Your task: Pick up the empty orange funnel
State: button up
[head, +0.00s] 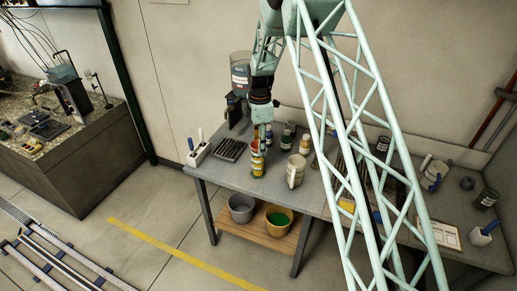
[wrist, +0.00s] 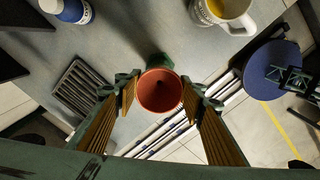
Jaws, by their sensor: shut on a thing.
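The orange funnel (wrist: 160,91) shows in the wrist view as a round orange bowl seen from above, between the two fingers of my gripper (wrist: 161,100). My gripper is shut on it. Its inside looks empty, narrowing to a dark centre. A small dark green thing (wrist: 160,62) shows just behind its rim. In the head view my gripper (head: 259,145) points down over the front of the grey table (head: 225,176). A yellow and green shape (head: 258,167) shows right below the fingers; whether the funnel touches it cannot be told.
A white mug (head: 296,171) stands close to the right; small bottles (head: 287,138) stand behind. A dark slotted tray (head: 231,150) and a white holder (head: 198,154) lie left. Two buckets, grey (head: 241,208) and yellow with green inside (head: 278,218), stand on the lower shelf.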

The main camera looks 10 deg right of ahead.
jog(key=shift+r, duration=0.1)
notch_tip(320, 180, up, 10)
jog(key=b, duration=0.1)
dwell(0.8)
